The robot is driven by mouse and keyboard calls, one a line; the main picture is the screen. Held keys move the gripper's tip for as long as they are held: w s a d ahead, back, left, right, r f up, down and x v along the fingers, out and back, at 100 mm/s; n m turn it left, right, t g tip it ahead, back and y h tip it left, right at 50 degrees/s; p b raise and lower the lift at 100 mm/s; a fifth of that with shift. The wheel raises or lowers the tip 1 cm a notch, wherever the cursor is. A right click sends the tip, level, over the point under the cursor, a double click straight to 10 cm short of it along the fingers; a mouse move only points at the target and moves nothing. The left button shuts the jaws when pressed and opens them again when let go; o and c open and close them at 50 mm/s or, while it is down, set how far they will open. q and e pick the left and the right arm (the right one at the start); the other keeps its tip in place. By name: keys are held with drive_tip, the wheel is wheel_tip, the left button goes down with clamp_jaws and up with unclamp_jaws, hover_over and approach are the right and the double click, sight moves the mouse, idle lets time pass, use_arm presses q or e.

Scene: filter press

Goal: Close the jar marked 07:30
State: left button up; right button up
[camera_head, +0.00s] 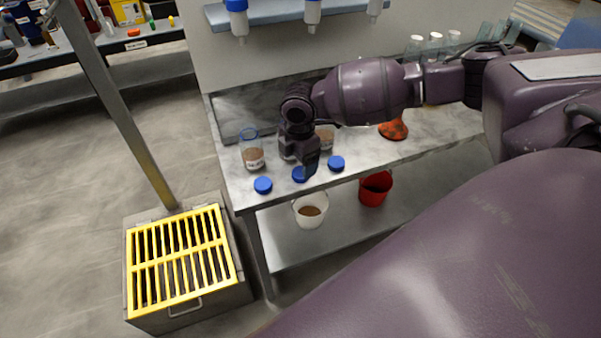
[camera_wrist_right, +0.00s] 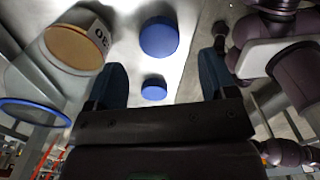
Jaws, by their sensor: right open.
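Three open glass jars of brown material stand on the grey bench: a left jar (camera_head: 253,157), a middle jar (camera_head: 286,147) partly hidden by my right gripper, and a right jar (camera_head: 326,138). Their labels are too small to read in the head view. Blue lids lie in front: left lid (camera_head: 263,185), middle lid (camera_head: 299,174), right lid (camera_head: 336,163). My right gripper (camera_head: 309,170) is over the middle lid and partly covers it. In the right wrist view my right gripper (camera_wrist_right: 163,75) is open and empty. Two lids (camera_wrist_right: 158,37) (camera_wrist_right: 154,88) show between its fingers, beside a jar (camera_wrist_right: 75,47) with a partly visible label.
A white bucket (camera_head: 310,211) and a red bucket (camera_head: 375,188) stand on the lower shelf. An orange-red object (camera_head: 394,129) and several white-capped bottles (camera_head: 435,42) are on the bench to the right. A yellow grate (camera_head: 180,258) is on the floor at left. Dispensers (camera_head: 312,12) hang above.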

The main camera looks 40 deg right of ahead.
sight(300, 172)
drive_tip(key=f, duration=0.4)
drive_tip(key=shift+d+f, duration=0.2)
drive_tip(key=c, duration=1)
